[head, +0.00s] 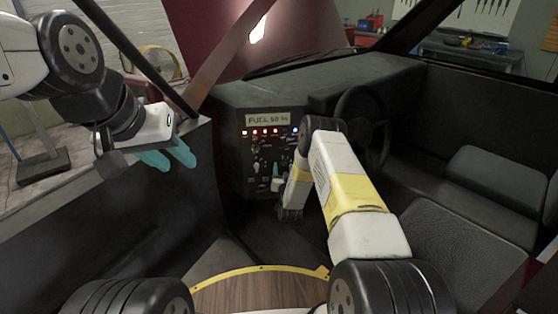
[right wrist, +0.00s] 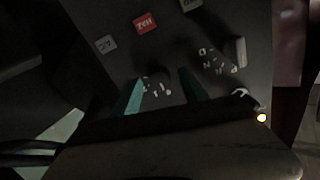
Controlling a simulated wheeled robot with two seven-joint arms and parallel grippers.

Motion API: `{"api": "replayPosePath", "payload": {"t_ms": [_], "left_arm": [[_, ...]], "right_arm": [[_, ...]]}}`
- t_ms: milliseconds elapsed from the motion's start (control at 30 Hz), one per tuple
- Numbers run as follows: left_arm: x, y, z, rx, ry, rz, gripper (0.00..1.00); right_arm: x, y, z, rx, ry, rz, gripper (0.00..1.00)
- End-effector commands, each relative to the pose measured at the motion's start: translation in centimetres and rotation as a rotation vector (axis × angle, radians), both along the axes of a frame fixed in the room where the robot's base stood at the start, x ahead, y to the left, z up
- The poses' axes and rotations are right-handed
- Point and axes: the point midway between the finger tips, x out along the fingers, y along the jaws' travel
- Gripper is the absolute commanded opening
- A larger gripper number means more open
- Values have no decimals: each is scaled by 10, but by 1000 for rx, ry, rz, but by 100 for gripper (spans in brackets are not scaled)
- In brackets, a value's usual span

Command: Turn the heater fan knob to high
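The dark control panel (head: 262,150) stands in the middle of the head view, with small knobs and switches below a lit display. My right gripper (right wrist: 163,92) is at the lower part of the panel. In the right wrist view its two teal fingers are apart, on either side of a dark knob (right wrist: 155,76) with small white marks. Whether they touch it, and whether it is the heater fan knob, I cannot tell. Another knob (right wrist: 238,50) with white letters is beside it. My left gripper (head: 168,158) is open and empty, left of the panel.
A red HAZ button (right wrist: 146,23) and a grey A/C button (right wrist: 105,44) sit near the right fingers. The steering wheel (head: 362,122) and seats (head: 450,225) are to the right. A dark door panel (head: 150,215) is below my left gripper.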

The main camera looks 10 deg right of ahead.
Motion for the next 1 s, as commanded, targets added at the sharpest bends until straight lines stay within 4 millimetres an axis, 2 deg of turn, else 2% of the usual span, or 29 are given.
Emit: {"api": "replayPosePath", "payload": {"t_ms": [33,200,267,667,1000], "left_arm": [[0,0,0,0,0,0,36],[0,0,0,0,0,0,36],[0,0,0,0,0,0,36],[0,0,0,0,0,0,36],[0,0,0,0,0,0,36]], "right_arm": [[0,0,0,0,0,0,42],[0,0,0,0,0,0,8],[0,0,0,0,0,0,0],[0,0,0,65,1,-1,0],[0,-1,0,318,6,-3,0]]}}
